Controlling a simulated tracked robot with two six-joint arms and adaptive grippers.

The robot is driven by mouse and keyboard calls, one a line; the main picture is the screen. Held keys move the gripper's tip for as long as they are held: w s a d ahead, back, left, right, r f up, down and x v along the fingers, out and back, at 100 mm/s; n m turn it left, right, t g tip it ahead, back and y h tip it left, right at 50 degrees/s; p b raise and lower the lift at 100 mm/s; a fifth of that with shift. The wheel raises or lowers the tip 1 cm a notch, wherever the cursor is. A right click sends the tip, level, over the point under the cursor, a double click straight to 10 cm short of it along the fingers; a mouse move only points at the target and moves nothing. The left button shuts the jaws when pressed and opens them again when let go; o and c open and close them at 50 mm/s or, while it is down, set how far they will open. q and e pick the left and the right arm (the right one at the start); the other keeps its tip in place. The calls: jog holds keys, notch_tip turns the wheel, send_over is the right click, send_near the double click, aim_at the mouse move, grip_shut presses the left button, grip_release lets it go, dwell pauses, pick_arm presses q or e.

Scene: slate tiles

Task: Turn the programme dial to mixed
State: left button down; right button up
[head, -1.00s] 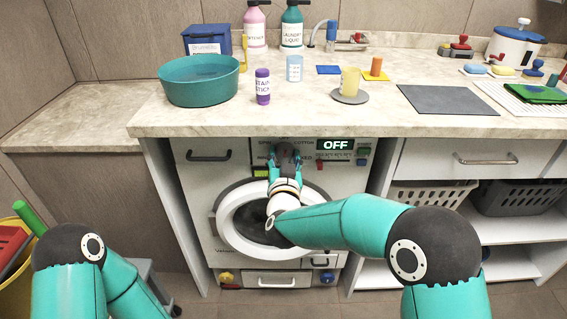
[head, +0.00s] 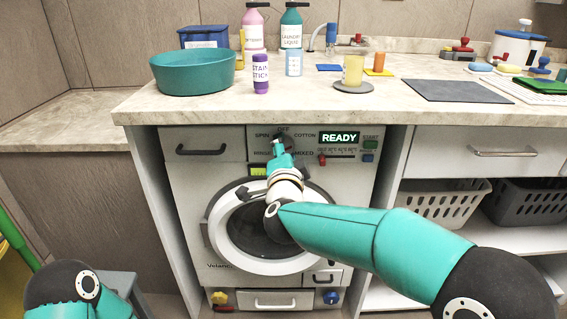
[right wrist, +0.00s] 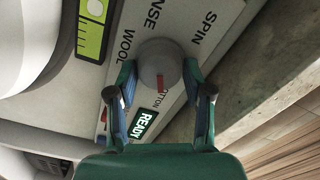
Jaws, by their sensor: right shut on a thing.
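The programme dial (right wrist: 163,62) is a round grey knob on the washing machine's (head: 188,180) panel. Its red mark points towards the partly covered COTTON label in the right wrist view. In the head view the MIXED label (head: 304,153) is at the dial's lower right, and the display (head: 339,138) reads READY. My right gripper (head: 279,147) is at the panel and hides most of the dial there. In the right wrist view its fingers (right wrist: 158,80) are shut on the dial, one on each side. Of my left arm only a part shows; its gripper is out of view.
The worktop (head: 300,105) overhangs the panel closely. A slider (head: 322,160) and a green START button (head: 370,144) are to the dial's right. The round door (head: 228,228) is below, partly behind my right arm. A teal basin (head: 193,73) and bottles stand on the worktop.

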jog(key=m+b, duration=0.2)
jog(key=m, duration=0.1)
jog(key=f+m+b, duration=0.1)
jog(key=m+b, duration=0.2)
jog(key=shift+d+m, duration=0.15)
jog(key=shift+m, duration=0.15)
jog(key=m+b, duration=0.3)
jog(key=m, duration=0.1)
jog(key=shift+m+b, duration=0.3)
jog(key=shift+m, duration=0.1)
jog(key=o, duration=1.2)
jog(key=shift+c, duration=0.2)
jog(key=shift+r, duration=0.1)
jog(key=s, duration=1.2)
